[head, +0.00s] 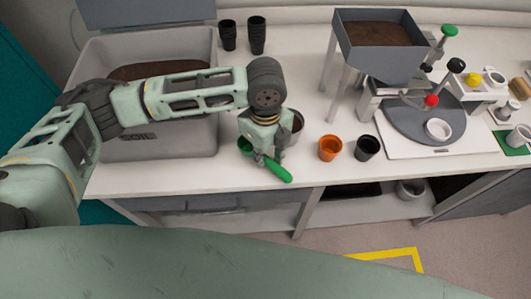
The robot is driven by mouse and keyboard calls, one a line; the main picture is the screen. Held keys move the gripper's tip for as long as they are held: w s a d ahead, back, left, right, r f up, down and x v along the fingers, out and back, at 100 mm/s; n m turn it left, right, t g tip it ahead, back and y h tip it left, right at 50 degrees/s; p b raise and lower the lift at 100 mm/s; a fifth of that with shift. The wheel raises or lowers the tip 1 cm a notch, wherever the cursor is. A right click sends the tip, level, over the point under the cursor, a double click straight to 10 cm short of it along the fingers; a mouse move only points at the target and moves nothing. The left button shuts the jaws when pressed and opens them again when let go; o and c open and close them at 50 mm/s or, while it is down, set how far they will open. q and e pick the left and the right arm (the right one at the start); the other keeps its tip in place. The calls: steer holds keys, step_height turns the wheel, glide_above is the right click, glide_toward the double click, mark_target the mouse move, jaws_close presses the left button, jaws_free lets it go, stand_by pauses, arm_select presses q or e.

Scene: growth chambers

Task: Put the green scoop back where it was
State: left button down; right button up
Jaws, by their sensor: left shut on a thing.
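The green scoop (278,171) is in the head view, near the front edge of the white bench. Its bright green handle slants down to the right, below my left gripper (266,157). My left gripper points down and is shut on the scoop. The gripper hides the middle of the scoop. A darker green rounded part (245,145) shows just left of the gripper; I cannot tell if it is the scoop's bowl or a separate pot. My right gripper is not in view.
A large grey bin (190,138) with dark soil stands left, behind my arm. A partly hidden pot (298,122) stands behind the gripper. An orange pot (330,148) and a black pot (367,147) stand to the right. A soil hopper (385,60) stands at back right.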

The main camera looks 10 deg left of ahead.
arm_select(q)
steer(key=shift+f, duration=0.4)
stand_by(0.4)
steer(key=c, duration=1.5)
jaws_free()
